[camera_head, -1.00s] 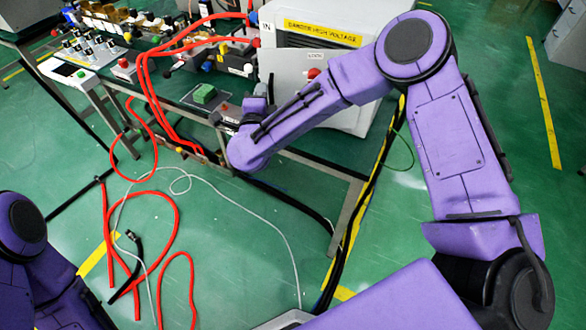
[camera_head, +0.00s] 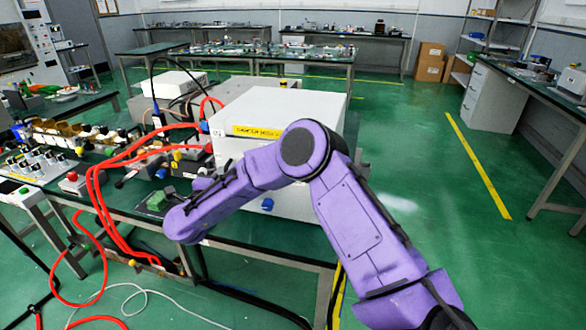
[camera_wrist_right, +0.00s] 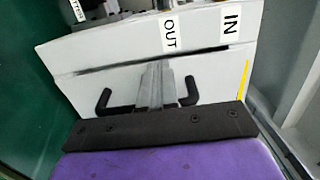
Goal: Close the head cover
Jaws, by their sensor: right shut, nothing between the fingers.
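The white unit (camera_head: 292,104) with a yellow high-voltage warning label stands on the bench, right of centre in the head view. My right arm crosses in front of its lower front. In the right wrist view a white panel (camera_wrist_right: 90,92) fills the middle, below a strip (camera_wrist_right: 195,37) marked OUT and IN. I cannot tell which part is the cover or how far it is open. My right gripper (camera_wrist_right: 157,68) is shut and empty, its fingertips over the white panel; contact is unclear. In the head view its fingers are hidden by my wrist. My left gripper is out of view.
Red cables (camera_head: 98,205) loop from the bench to the floor left of my right arm. A small green block (camera_head: 156,200) and several instruments sit on the bench left of the unit. The green floor (camera_head: 420,185) to the right is clear.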

